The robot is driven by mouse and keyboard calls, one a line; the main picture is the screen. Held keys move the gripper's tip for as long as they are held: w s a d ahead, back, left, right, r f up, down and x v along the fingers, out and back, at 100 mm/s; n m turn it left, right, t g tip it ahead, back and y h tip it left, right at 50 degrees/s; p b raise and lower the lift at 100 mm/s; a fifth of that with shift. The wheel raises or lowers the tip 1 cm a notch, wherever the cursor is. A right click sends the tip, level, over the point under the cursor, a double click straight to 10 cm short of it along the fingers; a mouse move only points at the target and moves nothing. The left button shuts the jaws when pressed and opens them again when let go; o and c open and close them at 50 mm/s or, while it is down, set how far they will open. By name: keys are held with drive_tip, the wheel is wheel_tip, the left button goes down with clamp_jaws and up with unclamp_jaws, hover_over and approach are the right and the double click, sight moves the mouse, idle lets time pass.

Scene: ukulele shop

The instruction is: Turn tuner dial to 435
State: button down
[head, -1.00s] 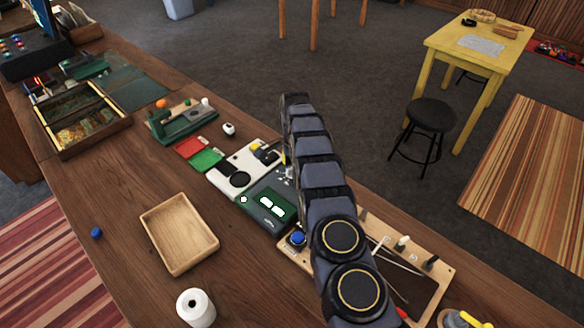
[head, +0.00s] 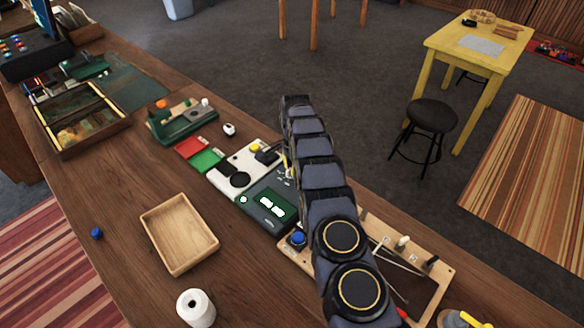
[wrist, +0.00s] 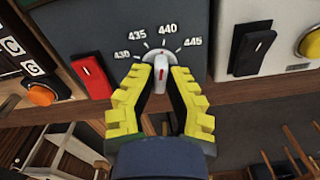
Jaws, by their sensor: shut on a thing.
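The tuner (head: 257,212) is a dark grey-green box with white display windows on the counter in the head view. Its dial (wrist: 161,64) is a pale knob with a red line, in the upper middle of the wrist view. Labels 430, 435, 440 and 445 arc above it. The red line points nearly straight up, between 435 and 440 and closer to 440. My gripper (wrist: 161,72) has its yellow fingers on both sides of the dial, shut on it. In the head view my arm hides the dial and most of the gripper.
A red rocker switch (wrist: 91,76) sits left of the dial, with an orange button (wrist: 41,94) farther left. A black switch (wrist: 252,49) is to the right. A wooden tray (head: 180,234) and a white roll (head: 195,308) stand on the counter, with bare wood around them.

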drive_tip(key=n, duration=0.3)
drive_tip(key=shift+f, duration=0.15)
drive_tip(key=shift+n, duration=2.1)
drive_tip(key=c, duration=1)
unclamp_jaws()
drive_tip(key=shift+c, duration=0.2)
drive_tip(key=shift+r, duration=0.2)
wheel_tip(320, 180, up, 12)
drive_tip(key=shift+f, duration=0.15)
